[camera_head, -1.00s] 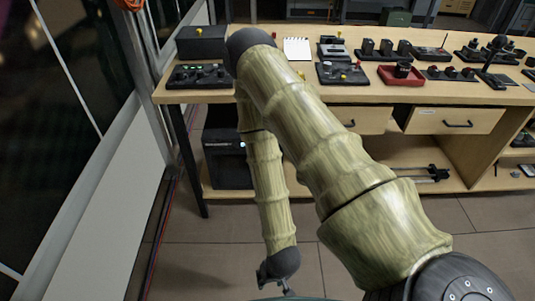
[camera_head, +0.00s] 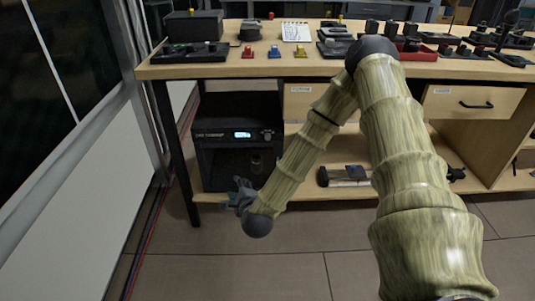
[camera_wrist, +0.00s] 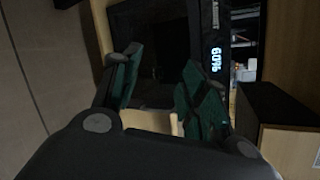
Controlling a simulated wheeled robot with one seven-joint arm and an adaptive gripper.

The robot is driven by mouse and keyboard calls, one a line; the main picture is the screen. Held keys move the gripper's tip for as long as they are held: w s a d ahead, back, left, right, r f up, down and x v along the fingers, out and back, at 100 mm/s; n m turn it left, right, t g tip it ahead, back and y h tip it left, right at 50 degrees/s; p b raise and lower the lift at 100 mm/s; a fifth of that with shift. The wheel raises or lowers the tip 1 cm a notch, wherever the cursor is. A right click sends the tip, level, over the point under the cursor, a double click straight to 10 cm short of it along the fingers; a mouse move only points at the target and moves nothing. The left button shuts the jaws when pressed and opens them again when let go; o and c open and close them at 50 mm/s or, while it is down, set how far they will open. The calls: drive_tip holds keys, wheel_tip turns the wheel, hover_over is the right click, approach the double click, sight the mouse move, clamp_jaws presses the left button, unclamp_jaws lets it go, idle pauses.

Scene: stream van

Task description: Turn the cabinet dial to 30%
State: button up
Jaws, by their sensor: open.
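The black cabinet (camera_head: 205,165) stands under the left end of the wooden table, with a lit display (camera_head: 242,134) on its top strip. The cabinet dial (camera_head: 267,135) is a small dark knob just right of the display. My gripper (camera_head: 238,190) is low in front of the cabinet's lower half, below the dial and apart from it. In the wrist view my gripper (camera_wrist: 160,68) is open and empty, its two green-padded fingers spread. The display (camera_wrist: 216,60) shows sideways there and seems to read about 60%, though small. I cannot make out the dial in the wrist view.
The wooden table (camera_head: 350,68) carries several control boxes and coloured switches. A lower shelf (camera_head: 300,196) holds a dark device (camera_head: 345,176) right of the cabinet. A table leg (camera_head: 176,150) stands left of the cabinet. The floor in front is clear.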

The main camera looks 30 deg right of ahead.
drive_tip(key=w+d+r+m+t+h+b, duration=0.1)
drive_tip(key=w+d+r+m+h+b, duration=0.1)
drive_tip(key=w+d+m+h+b, duration=0.4)
drive_tip(key=m+h+b, duration=0.1)
drive_tip(key=m+b, duration=0.1)
drive_tip(key=m, duration=0.5)
approach(268, 138)
drive_tip(key=b+x, duration=0.3)
drive_tip(key=x, duration=0.5)
drive_tip(key=shift+w+d+f, duration=0.15)
drive_tip(key=shift+w+d, duration=0.05)
drive_tip(key=shift+w, duration=0.15)
drive_tip(key=shift+c, duration=0.4)
clamp_jaws()
